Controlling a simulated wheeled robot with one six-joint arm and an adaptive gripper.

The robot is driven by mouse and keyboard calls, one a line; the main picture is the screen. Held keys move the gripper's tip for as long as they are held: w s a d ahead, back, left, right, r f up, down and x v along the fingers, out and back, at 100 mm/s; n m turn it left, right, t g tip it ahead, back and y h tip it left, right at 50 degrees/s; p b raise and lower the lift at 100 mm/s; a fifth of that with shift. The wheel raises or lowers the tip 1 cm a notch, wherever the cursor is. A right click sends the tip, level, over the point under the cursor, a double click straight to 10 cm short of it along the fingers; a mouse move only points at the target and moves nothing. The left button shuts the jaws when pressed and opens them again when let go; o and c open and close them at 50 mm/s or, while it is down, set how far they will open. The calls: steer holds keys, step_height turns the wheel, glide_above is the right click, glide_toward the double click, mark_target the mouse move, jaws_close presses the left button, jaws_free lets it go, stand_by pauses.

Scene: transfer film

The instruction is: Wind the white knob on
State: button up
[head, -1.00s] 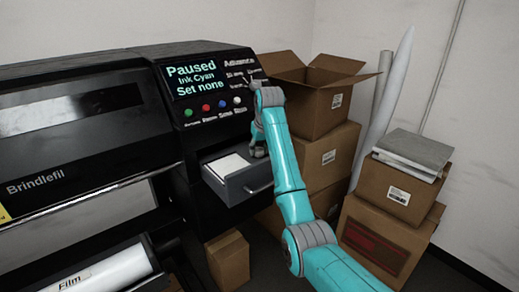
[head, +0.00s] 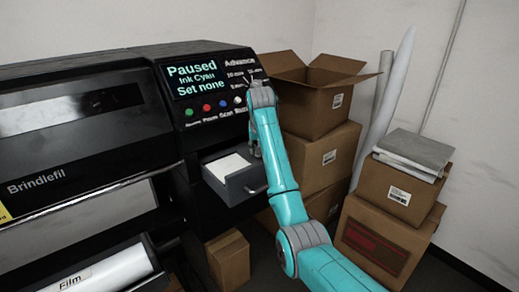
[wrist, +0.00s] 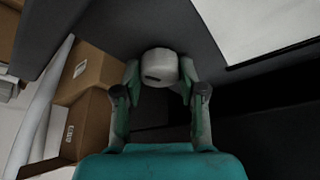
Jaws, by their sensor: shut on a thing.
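The white knob (wrist: 159,63), rounded with a short dark slot, shows in the wrist view. My gripper (wrist: 158,82) is shut on it, one finger at each side. In the head view my gripper (head: 256,151) hangs mostly hidden behind my arm, beside the open drawer's right end. I cannot make out the held knob there. The black machine's screen (head: 201,80) reads "Paused, Ink Cyan, Set none". Below it is a row of small green, red, blue and white round controls, the white one (head: 239,100) rightmost. My arm partly covers the "Advance" labels.
The grey drawer (head: 247,185) stands open with white sheets in it. Cardboard boxes (head: 319,110) are stacked close to my arm's right. More boxes and white rolls stand farther right. A film roll (head: 105,270) is at the lower left.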

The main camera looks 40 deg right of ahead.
steer(key=o, duration=1.1)
steer(key=shift+o, duration=0.2)
step_height(320, 180, up, 10)
steer(key=shift+s, duration=0.1)
